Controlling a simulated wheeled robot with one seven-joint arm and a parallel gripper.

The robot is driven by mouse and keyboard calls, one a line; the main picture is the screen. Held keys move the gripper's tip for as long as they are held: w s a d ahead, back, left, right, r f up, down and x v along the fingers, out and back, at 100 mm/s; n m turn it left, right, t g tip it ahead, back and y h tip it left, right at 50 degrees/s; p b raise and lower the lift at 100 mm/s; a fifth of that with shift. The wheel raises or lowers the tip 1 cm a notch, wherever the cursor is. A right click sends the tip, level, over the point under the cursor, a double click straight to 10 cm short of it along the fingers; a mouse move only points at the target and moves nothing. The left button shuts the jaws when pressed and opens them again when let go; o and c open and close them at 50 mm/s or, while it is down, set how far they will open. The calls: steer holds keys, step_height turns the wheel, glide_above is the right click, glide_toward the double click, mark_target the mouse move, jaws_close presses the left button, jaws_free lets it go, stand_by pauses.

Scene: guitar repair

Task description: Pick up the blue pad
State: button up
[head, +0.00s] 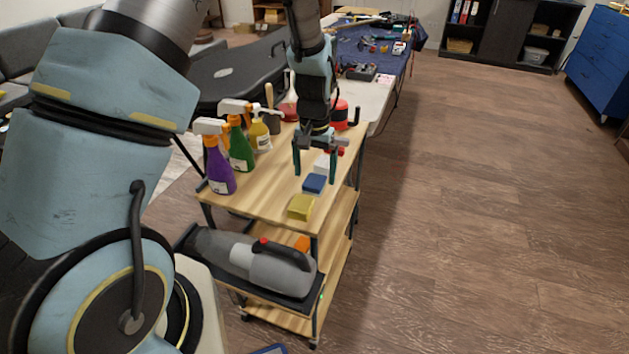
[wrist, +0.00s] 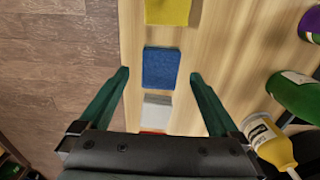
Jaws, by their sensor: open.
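The blue pad (head: 314,183) lies flat on the wooden top of the cart (head: 262,203), near its right edge. It also shows in the wrist view (wrist: 161,68), centred between and just beyond the fingertips. My gripper (head: 315,178) is open and empty above the cart top, with its two green fingers pointing down, spread wider than the pad. In the wrist view my gripper (wrist: 159,75) has one finger on each side of the pad's line, not touching it. The exact height above the pad is hard to tell.
A yellow pad (head: 301,207) and a white pad (head: 322,163) lie in line with the blue one. Purple (head: 219,166), green (head: 240,150) and yellow (head: 260,135) bottles stand at the left. A grey vacuum (head: 262,265) sits on the lower shelf. Floor at right is clear.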

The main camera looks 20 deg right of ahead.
mark_target(314, 180)
steer(key=shift+f, duration=1.05)
steer(key=c, duration=1.5)
steer(key=shift+r+b, duration=0.9)
steer(key=shift+r, duration=4.15)
steer(key=shift+c, duration=0.2)
